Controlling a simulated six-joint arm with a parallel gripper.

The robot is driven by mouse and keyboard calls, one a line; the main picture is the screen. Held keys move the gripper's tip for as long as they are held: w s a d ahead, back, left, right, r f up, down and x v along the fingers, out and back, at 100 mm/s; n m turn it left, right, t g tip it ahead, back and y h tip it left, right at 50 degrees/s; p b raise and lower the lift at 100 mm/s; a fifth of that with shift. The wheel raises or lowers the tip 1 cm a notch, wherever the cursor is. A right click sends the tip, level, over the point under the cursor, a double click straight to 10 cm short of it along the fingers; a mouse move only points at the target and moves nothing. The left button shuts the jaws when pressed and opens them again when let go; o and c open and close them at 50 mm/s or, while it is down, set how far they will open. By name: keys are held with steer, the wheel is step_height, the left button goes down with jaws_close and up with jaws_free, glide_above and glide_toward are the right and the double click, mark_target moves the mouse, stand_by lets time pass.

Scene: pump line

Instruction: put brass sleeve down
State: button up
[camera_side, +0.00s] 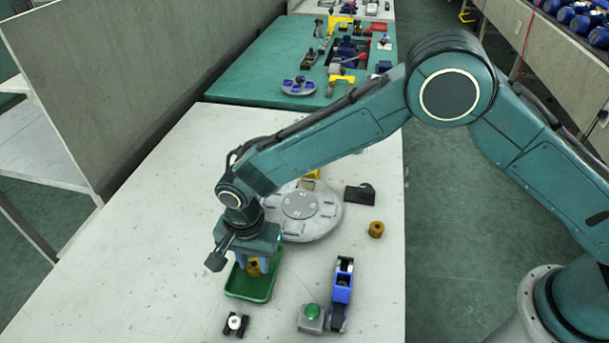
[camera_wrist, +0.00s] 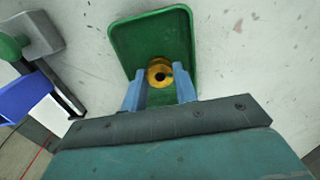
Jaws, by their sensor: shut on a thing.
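The brass sleeve (camera_side: 254,267) is a short golden cylinder with a round hole, held at my gripper. My gripper (camera_side: 252,263) points down over the green tray (camera_side: 248,291) and is shut on the sleeve. In the wrist view the sleeve (camera_wrist: 160,74) sits between the blue fingertips of my gripper (camera_wrist: 160,88), in front of the green tray (camera_wrist: 128,42). I cannot tell whether the sleeve touches the tray floor. A second brass piece (camera_side: 376,229) stands on the table at the right.
A grey round plate (camera_side: 326,220) lies behind the tray, with a dark block (camera_side: 360,194) beside it. A green button box (camera_side: 311,318) and a blue device (camera_side: 342,290) stand to the right. A small black fixture (camera_side: 236,324) is in front. The table's left side is clear.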

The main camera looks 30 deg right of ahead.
mark_target(255, 263)
steer(key=shift+f, duration=0.1)
steer(key=o, duration=0.9)
steer(key=shift+c, duration=0.2)
step_height(255, 263, up, 12)
steer(key=shift+d+r, duration=0.1)
steer(key=shift+r, duration=0.1)
stand_by(0.5)
